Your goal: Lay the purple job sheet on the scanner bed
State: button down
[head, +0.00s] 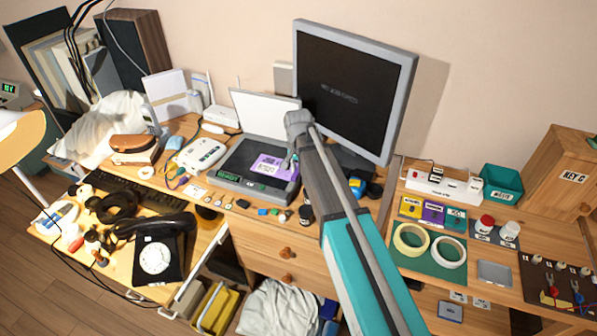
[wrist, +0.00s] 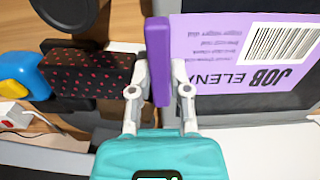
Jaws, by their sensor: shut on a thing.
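The purple job sheet (head: 271,167), with a white label and barcode, is over the right part of the dark scanner bed (head: 237,160); I cannot tell whether it touches. The scanner's white lid (head: 262,112) stands open behind. My gripper (head: 291,161) is at the sheet's right edge. In the wrist view my gripper (wrist: 157,75) is shut on an upright purple tab, which seems to belong to the job sheet (wrist: 240,50). There the sheet lies right of the fingers, with its "JOB ELENA" print upside down. The fingers hide part of the tab.
A monitor (head: 357,85) stands close behind and right of my arm. A dark dotted box (wrist: 88,73) and a blue and yellow thing (wrist: 25,76) lie beside the gripper. Small loose items lie along the desk's front edge. A telephone (head: 157,250) stands at front left.

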jog(key=shift+f+b, duration=0.8)
jog(key=shift+f, duration=0.25)
jog(key=c, duration=0.5)
grip_release()
jog(key=shift+r, duration=0.1)
jog(key=shift+r+p, duration=0.15)
jog(key=shift+p, duration=0.15)
notch_tip(320, 180, up, 4)
jog(key=p, duration=0.4)
jog(key=shift+r, duration=0.15)
jog(key=s+d+r+n+p, duration=0.1)
jog(key=s+d+n, duration=0.1)
jog(key=s+d, duration=0.5)
jog(key=s+d+r+n+p, duration=0.1)
jog(key=s+d+n+p, duration=0.1)
jog(key=s+d, duration=0.6)
jog(key=s, duration=0.5)
jog(key=shift+s+d+r, duration=0.25)
jog(key=shift+s+r, duration=0.1)
jog(key=shift+r, duration=0.05)
